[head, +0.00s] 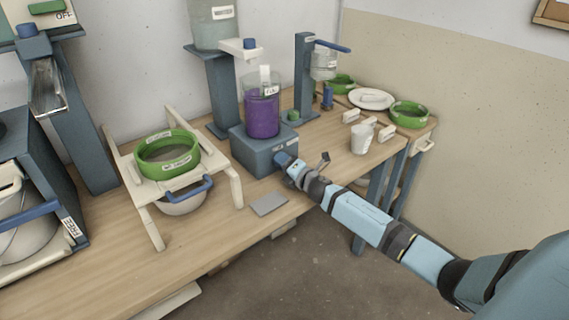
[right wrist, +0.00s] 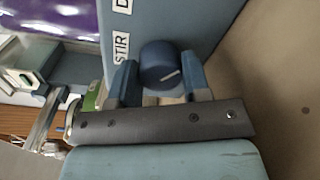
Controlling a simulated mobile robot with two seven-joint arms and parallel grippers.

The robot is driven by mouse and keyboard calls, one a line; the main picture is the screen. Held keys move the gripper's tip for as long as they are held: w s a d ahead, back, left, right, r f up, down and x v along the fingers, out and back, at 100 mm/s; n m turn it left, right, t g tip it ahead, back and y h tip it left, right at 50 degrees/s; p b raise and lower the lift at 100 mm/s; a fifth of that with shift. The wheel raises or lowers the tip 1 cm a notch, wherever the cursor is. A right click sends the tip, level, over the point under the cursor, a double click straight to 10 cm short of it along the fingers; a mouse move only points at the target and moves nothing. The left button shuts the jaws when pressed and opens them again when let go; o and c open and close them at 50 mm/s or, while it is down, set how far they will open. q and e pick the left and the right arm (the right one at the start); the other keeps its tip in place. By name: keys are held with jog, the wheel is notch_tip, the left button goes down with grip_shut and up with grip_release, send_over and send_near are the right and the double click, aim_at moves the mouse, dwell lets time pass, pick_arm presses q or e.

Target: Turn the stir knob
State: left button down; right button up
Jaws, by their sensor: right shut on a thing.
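The stir knob (right wrist: 160,66) is a dark blue round knob with a pale pointer line, on the blue stirrer base beside a label reading STIR. In the head view the stirrer base (head: 262,150) stands on the wooden table with a beaker of purple liquid (head: 262,112) on top. My right gripper (head: 284,162) reaches the front of the base, where it hides the knob. In the right wrist view my right gripper (right wrist: 158,84) has one finger on each side of the knob and is shut on it. My left gripper is not in view.
A green sieve (head: 167,158) sits on a wooden stand left of the base. A grey plate (head: 269,204) lies near the table's front edge. A white cup (head: 362,139) and green bowls (head: 409,114) stand to the right.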

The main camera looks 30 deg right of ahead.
jog(key=o, duration=0.9)
jog(key=s, duration=0.9)
jog(key=s+d, duration=0.1)
jog(key=s, duration=0.3)
jog(key=shift+s+r, duration=0.2)
jog(key=shift+s, duration=0.2)
